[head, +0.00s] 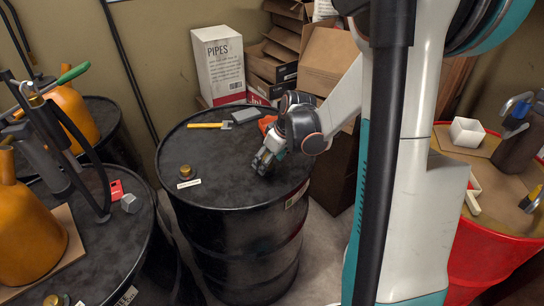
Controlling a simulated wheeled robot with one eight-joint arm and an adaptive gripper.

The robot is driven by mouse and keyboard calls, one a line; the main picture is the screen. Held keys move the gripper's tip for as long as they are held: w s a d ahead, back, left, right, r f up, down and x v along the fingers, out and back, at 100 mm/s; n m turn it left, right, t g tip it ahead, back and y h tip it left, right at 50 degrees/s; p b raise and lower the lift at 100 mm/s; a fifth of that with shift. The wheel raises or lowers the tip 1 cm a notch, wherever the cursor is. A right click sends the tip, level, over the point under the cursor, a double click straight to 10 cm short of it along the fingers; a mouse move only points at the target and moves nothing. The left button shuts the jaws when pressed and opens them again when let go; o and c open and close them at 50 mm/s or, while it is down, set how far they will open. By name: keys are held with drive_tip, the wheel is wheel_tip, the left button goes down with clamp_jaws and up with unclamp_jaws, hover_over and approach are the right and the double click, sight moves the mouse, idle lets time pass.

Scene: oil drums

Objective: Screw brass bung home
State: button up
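A brass bung (185,172) stands on the lid of the middle black drum (228,165), near the left part of its rim. It looks upright; how deep it sits cannot be told. A small white label (189,183) lies just in front of it. My gripper (261,163) is low over the right half of the same lid, well apart from the bung. Its fingers point down and left. They are small and dark in this view, so their opening and anything between them cannot be made out.
A yellow-handled hammer (208,125), a grey flat object (245,116) and an orange object (267,123) lie along the lid's back. Left drums hold orange jugs (24,231) and a pump. A red drum (468,245) stands right, boxes (219,62) behind. The lid's middle is clear.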

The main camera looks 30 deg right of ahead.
drive_tip(key=shift+f, duration=0.1)
drive_tip(key=shift+c, duration=0.3)
drive_tip(key=c, duration=1.2)
drive_tip(key=m, duration=0.1)
drive_tip(key=m+h, duration=0.1)
drive_tip(key=m, duration=0.1)
drive_tip(key=shift+a, duration=0.25)
drive_tip(key=shift+a+m+h+b, duration=0.15)
drive_tip(key=shift+m+h, duration=0.2)
drive_tip(key=shift+m, duration=0.5)
drive_tip(key=shift+m+h+b, duration=0.15)
drive_tip(key=shift+m+h, duration=0.2)
drive_tip(key=shift+m, duration=0.5)
drive_tip(key=m, duration=0.1)
drive_tip(key=m+h, duration=0.1)
drive_tip(key=m, duration=0.2)
drive_tip(key=shift+w+a+m+g+h, duration=0.25)
drive_tip(key=shift+a+m+g+h, duration=0.05)
drive_tip(key=shift+m+h+b, duration=0.3)
drive_tip(key=shift+m, duration=0.6)
